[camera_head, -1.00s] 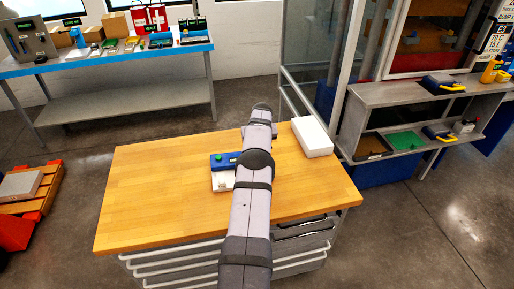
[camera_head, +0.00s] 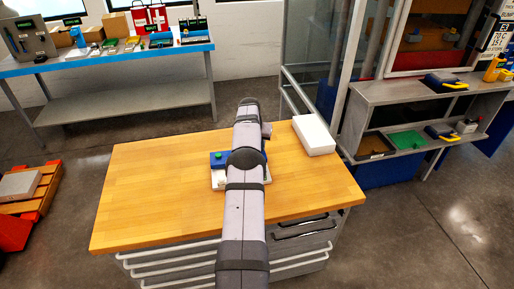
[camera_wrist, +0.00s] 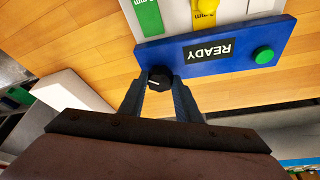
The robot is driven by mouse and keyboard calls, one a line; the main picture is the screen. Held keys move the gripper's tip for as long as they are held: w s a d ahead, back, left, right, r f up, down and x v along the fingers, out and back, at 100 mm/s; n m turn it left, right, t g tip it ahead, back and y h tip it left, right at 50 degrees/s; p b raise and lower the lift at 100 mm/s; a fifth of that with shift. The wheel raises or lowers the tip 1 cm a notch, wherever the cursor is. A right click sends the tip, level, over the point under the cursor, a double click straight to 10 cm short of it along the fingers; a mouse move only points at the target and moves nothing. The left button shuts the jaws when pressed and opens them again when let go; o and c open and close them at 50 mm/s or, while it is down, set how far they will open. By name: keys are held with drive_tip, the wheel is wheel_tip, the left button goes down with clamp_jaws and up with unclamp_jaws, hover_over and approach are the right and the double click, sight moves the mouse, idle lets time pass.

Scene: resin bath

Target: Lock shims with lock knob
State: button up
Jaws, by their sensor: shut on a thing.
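The fixture's blue panel (camera_wrist: 215,50) carries a dark display (camera_wrist: 209,50) that reads READY, a green button (camera_wrist: 263,54) and a black lock knob (camera_wrist: 160,78) with a white mark. My gripper (camera_wrist: 158,86) is shut on the lock knob, one finger on each side. A green shim (camera_wrist: 148,15) and a yellow shim (camera_wrist: 205,8) show in the pale base (camera_wrist: 176,16) beyond the panel, partly cut off by the frame. In the head view the blue panel (camera_head: 217,162) lies on the table, mostly behind my arm, which hides the knob and the gripper.
A white box (camera_head: 314,135) stands on the wooden table (camera_head: 150,200), right of my arm. The table's left side is clear. A blue bench (camera_head: 110,65) with several items stands at the back, and a grey shelf unit (camera_head: 400,92) stands at the right.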

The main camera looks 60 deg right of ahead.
drive_tip(key=shift+w+m, duration=0.1)
drive_tip(key=shift+m, duration=0.5)
drive_tip(key=shift+g, duration=0.3)
drive_tip(key=o, duration=1.1)
drive_tip(key=shift+c, duration=0.2)
drive_tip(key=shift+r, duration=0.2)
drive_tip(key=shift+b+v, duration=1.75)
drive_tip(key=shift+v, duration=1.75)
drive_tip(key=shift+a, duration=0.1)
